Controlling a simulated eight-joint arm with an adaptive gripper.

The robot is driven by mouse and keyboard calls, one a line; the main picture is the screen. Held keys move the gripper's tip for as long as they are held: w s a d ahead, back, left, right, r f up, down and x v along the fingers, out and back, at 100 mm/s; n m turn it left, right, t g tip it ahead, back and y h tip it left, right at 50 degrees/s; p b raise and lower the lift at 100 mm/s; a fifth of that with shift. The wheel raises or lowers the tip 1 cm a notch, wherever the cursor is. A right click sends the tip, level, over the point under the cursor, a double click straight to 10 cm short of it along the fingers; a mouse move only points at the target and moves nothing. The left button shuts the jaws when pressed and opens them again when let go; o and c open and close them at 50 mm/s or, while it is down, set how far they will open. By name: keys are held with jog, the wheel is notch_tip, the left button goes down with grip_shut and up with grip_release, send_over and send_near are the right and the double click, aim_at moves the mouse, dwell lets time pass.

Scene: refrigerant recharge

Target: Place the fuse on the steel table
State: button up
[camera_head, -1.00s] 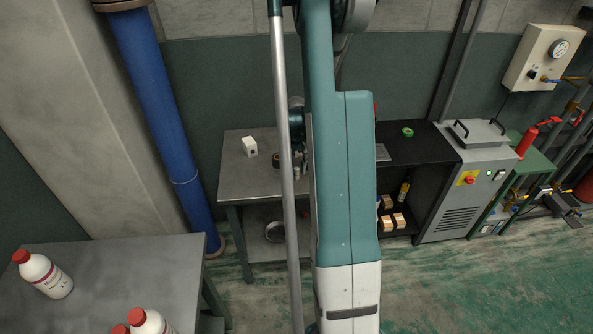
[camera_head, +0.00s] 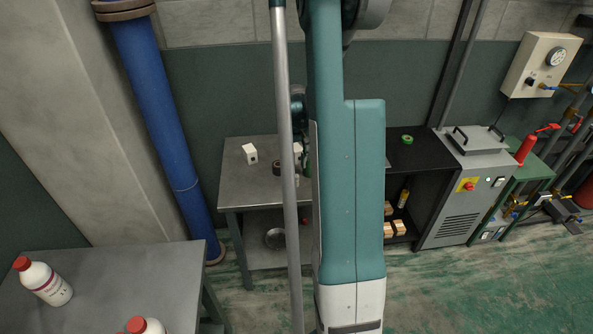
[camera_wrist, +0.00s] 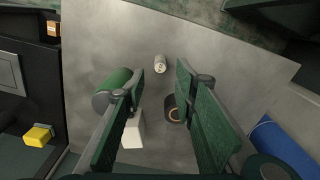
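A small pale cylinder (camera_wrist: 160,63) with a light end, which looks like the fuse, stands or lies on the grey steel table (camera_wrist: 220,60) in the wrist view. My gripper (camera_wrist: 160,70) is open above the table. Its two green-padded fingers are wide apart, and the small cylinder shows in the gap near their tips, apparently untouched. How far the tips are above it I cannot tell. In the head view the steel table (camera_head: 237,187) is partly hidden behind my arm, and my gripper is hidden.
On the table are a green cylinder (camera_wrist: 118,83), a white box (camera_wrist: 133,132) and a dark ring-shaped roll (camera_wrist: 172,108), all close to the fingers. A dark shelf with a yellow item (camera_wrist: 38,135) adjoins it. Another table (camera_head: 100,285) holds red-capped bottles (camera_head: 44,281).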

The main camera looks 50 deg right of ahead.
aim_at(296, 176)
jog(key=shift+r, duration=2.25)
jog(key=w+a+r+n+t, duration=0.1)
jog(key=a+r, duration=0.4)
jog(key=a, duration=0.4)
jog(key=a+r+n+t+h, duration=0.1)
jog(key=a+r, duration=0.5)
jog(key=a, duration=0.4)
jog(key=w+a+r+n+t, duration=0.1)
jog(key=a+r, duration=0.4)
jog(key=a, duration=0.4)
jog(key=s+a+r+n+t, duration=0.1)
jog(key=s+a, duration=0.3)
jog(key=a, duration=0.4)
jog(key=s+a+r+n+t, duration=0.1)
jog(key=s+a, duration=0.4)
jog(key=a, duration=0.3)
jog(key=s+a+r+n+t+y, duration=0.1)
jog(key=s+a+t, duration=0.1)
jog(key=s+a, duration=0.3)
jog(key=a, duration=0.4)
jog(key=shift+r, duration=0.2)
